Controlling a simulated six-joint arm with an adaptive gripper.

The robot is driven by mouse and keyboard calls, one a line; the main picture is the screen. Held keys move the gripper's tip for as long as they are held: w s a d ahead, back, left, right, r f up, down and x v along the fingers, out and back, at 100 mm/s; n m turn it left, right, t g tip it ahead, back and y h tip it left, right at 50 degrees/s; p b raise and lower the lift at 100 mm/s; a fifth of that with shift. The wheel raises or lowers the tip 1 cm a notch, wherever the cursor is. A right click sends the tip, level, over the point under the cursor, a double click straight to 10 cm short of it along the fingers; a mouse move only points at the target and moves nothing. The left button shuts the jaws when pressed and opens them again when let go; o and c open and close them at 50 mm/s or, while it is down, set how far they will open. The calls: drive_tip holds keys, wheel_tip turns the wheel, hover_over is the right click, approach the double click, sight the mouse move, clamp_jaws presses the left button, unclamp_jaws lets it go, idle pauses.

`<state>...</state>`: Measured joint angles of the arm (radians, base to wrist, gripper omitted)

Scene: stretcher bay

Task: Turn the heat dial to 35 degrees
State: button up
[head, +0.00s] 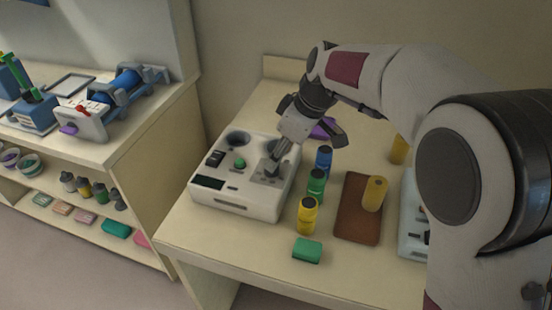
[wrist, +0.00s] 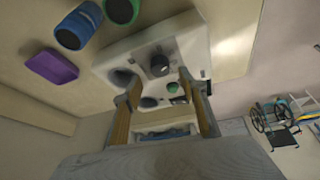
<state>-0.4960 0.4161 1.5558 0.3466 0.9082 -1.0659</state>
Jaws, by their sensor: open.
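The white box-shaped device (head: 235,204) stands on the table in the head view, with a dark display, a green button (head: 239,164) and a round well on its top. In the wrist view the device (wrist: 195,40) carries a dark round dial (wrist: 160,66). My gripper (head: 272,170) points down over the right part of the device and covers the dial in the head view. In the wrist view my gripper (wrist: 160,80) is open, with the dial just past and between its fingertips. Contact cannot be told. The dial's setting is too small to read.
Blue (head: 323,160), green (head: 316,186) and yellow (head: 307,214) cylinders stand close to the device's right. A purple tray (head: 323,128) lies behind. A brown board (head: 350,222) bears another yellow cylinder. A green block (head: 307,250) lies near the front edge.

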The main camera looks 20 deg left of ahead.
drive_tip(key=shift+v, duration=1.2)
drive_tip(key=s+d+r+m+t+h, duration=0.1)
drive_tip(key=s+d+m+t+h, duration=0.1)
drive_tip(key=s+d+m, duration=0.6)
drive_tip(key=s+d+r+m+t+h, duration=0.2)
drive_tip(key=s+d+m, duration=0.5)
drive_tip(key=s+d, duration=1.1)
drive_tip(key=shift+d+m, duration=0.4)
drive_tip(key=shift+d, duration=3.4)
drive_tip(key=shift+r, duration=0.1)
